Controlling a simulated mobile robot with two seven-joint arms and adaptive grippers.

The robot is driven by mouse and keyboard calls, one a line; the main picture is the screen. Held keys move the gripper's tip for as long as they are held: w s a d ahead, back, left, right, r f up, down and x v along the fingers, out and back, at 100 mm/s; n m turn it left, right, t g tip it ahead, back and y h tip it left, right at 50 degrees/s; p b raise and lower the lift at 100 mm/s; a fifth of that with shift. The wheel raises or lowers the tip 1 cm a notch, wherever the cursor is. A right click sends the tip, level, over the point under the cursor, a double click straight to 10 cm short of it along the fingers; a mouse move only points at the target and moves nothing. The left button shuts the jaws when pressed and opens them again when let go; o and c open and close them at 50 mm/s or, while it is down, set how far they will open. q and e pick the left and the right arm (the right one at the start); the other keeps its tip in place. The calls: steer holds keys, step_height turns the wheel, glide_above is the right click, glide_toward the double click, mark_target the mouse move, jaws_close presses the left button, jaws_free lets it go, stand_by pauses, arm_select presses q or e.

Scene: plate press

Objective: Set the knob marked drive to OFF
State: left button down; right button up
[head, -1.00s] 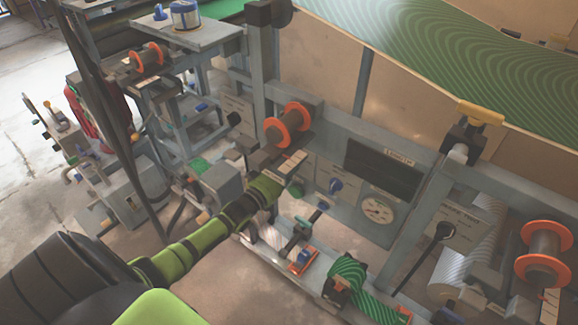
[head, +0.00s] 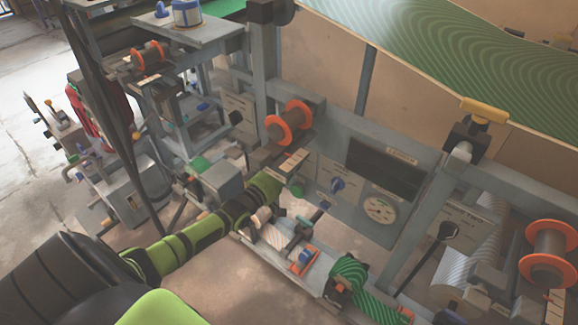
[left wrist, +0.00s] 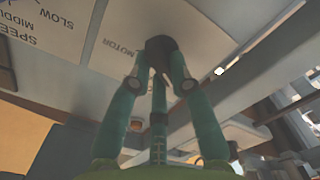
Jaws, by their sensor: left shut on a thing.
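In the left wrist view the fingertips of my left gripper (left wrist: 159,68) are closed on a dark knob (left wrist: 160,44) on a pale panel (left wrist: 95,38). The word MOTOR is printed beside this knob. I cannot read the word drive in any view. In the head view my left arm reaches in to the machine below the orange spool, and its fingertips and the held knob are hidden. A blue knob (head: 337,186) is on the panel to the right of the gripper. My right gripper is not in view.
A round gauge (head: 379,208) and a dark display (head: 385,168) are right of the blue knob. A black knob (head: 447,231) is on a panel farther right. The orange spool (head: 288,122) stands out above my gripper. A green roll (head: 347,275) is at the lower front.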

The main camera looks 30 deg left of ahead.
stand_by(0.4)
arm_select(q)
steer(key=c, duration=1.1)
jaws_free()
steer(key=shift+s, duration=0.35)
steer(key=s, duration=0.7)
steer(key=s+a, duration=0.1)
steer(key=s, duration=0.3)
steer(key=shift+s, duration=0.15)
